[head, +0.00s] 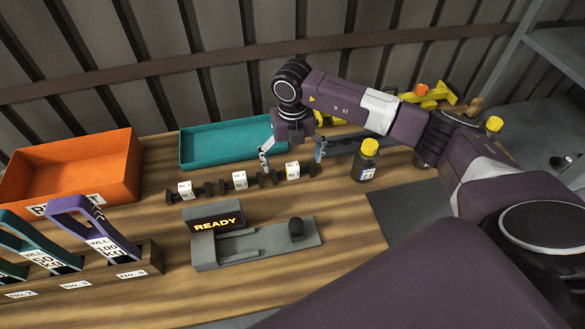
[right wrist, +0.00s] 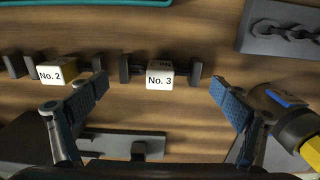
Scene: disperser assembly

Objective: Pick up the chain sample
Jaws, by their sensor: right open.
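Three small dark pieces with white label blocks stand in a row mid-table. In the right wrist view, the block of the No. 3 piece (right wrist: 160,79) has dark upright parts at both sides; it is the rightmost in the head view (head: 292,170). The No. 2 piece (right wrist: 52,75) is to its left, also in the head view (head: 239,180). I cannot tell the chain links clearly. My right gripper (head: 291,154) is open and empty, pointing down above the No. 3 piece, its fingers (right wrist: 158,88) spread to either side, apart from it. My left gripper is not in view.
A grey fixture reading READY (head: 217,223) stands in front of the row. A teal tray (head: 185,150) is behind; an orange bin (head: 115,165) is at left. A yellow-capped bottle (head: 366,163) is close right of my gripper. Labelled purple (head: 75,205) and teal holders stand front left.

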